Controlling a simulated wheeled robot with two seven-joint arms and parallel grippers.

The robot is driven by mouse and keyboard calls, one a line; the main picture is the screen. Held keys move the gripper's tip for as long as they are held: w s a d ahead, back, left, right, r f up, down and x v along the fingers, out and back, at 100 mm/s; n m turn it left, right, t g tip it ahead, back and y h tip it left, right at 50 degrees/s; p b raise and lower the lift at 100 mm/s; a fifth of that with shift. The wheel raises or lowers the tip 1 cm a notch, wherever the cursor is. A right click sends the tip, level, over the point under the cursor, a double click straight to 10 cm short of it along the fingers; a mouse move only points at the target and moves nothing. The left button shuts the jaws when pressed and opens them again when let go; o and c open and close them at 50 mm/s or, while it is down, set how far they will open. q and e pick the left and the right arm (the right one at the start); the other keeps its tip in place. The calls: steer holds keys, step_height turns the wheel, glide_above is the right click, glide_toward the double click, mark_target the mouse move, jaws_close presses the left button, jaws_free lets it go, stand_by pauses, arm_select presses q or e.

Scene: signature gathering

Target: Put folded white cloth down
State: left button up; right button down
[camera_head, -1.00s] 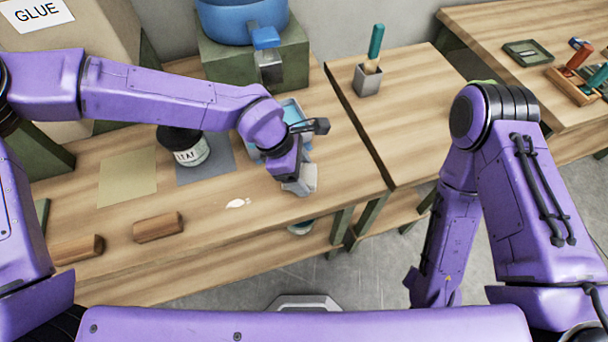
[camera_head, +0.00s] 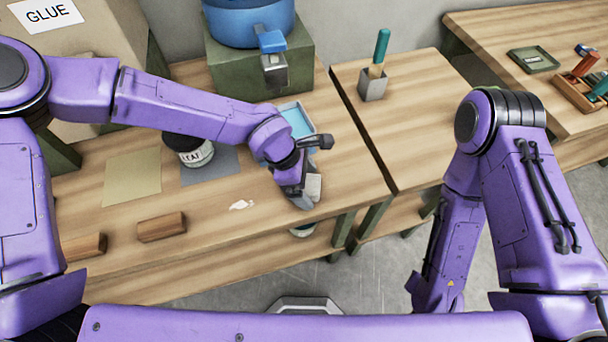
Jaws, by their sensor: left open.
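My left gripper (camera_head: 300,196) is low over the front right part of the near workbench, close to its front edge, and it is open. A pale grey-white piece (camera_head: 313,187) shows right at its fingers; it looks like the folded white cloth. I cannot tell whether it touches the fingers or rests on the wood, as my wrist hides part of it. My right arm hangs down at the right, and its gripper is out of view.
A white spill (camera_head: 241,204) lies left of the gripper. A blue tray (camera_head: 297,118) is behind my wrist. A dark jar (camera_head: 196,154) stands on a grey sheet, beside a tan sheet (camera_head: 132,178). Wooden blocks (camera_head: 161,227) lie front left. A brush holder (camera_head: 373,85) stands on the right bench.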

arm_select(q)
steer(key=b+v, duration=0.1)
steer(key=v, duration=1.1)
steer(key=shift+d, duration=0.1)
